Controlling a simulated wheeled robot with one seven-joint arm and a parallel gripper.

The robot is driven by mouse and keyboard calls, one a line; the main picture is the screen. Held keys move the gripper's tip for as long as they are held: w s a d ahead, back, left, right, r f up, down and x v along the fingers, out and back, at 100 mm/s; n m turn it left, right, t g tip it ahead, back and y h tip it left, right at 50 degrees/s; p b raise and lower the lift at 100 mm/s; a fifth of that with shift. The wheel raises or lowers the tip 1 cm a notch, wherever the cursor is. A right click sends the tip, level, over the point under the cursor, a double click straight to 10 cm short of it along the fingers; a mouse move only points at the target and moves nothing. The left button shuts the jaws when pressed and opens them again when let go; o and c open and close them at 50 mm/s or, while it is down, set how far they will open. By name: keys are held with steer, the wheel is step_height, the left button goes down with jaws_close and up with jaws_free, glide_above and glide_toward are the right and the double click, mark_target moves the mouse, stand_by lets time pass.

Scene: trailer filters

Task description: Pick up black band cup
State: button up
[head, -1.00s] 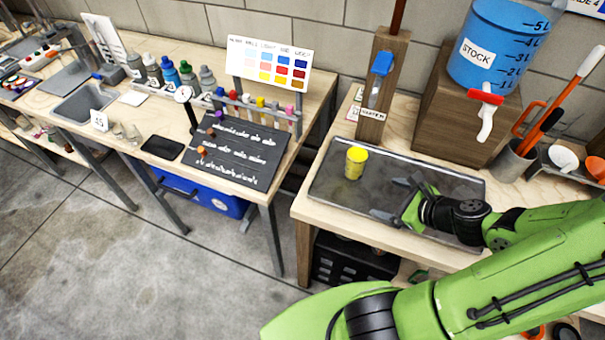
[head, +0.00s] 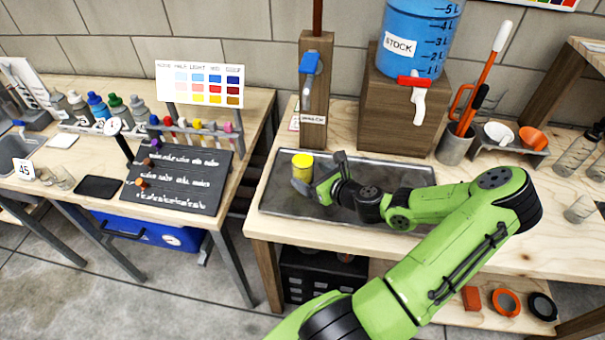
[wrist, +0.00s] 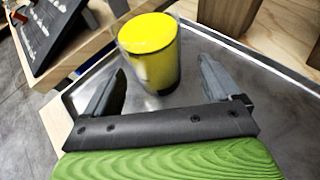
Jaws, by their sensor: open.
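A yellow-filled cup (head: 302,166) stands upright at the left end of the grey metal tray (head: 414,173). In the wrist view my gripper's two fingers (wrist: 162,72) spread to either side of the cup's lower part, with gaps on both sides. I see no contact.
A wooden post with a blue lever (head: 310,62) stands behind the tray. A blue stock tank (head: 420,25) with a red-handled tap sits on a wooden block (head: 400,105). Clear containers (head: 577,155) stand at the far right; their markings are unclear. The tray's right part is empty.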

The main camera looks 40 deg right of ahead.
mark_target(309, 175)
steer(key=b+x, duration=0.1)
steer(key=x, duration=0.3)
steer(key=shift+w+a+f, duration=0.1)
steer(key=shift+w+f, duration=0.05)
steer(key=shift+f, duration=0.05)
steer(key=shift+r, duration=0.1)
steer(key=c, duration=1.2)
steer(key=shift+r+p, duration=2.4)
steer(key=shift+r, duration=2.55)
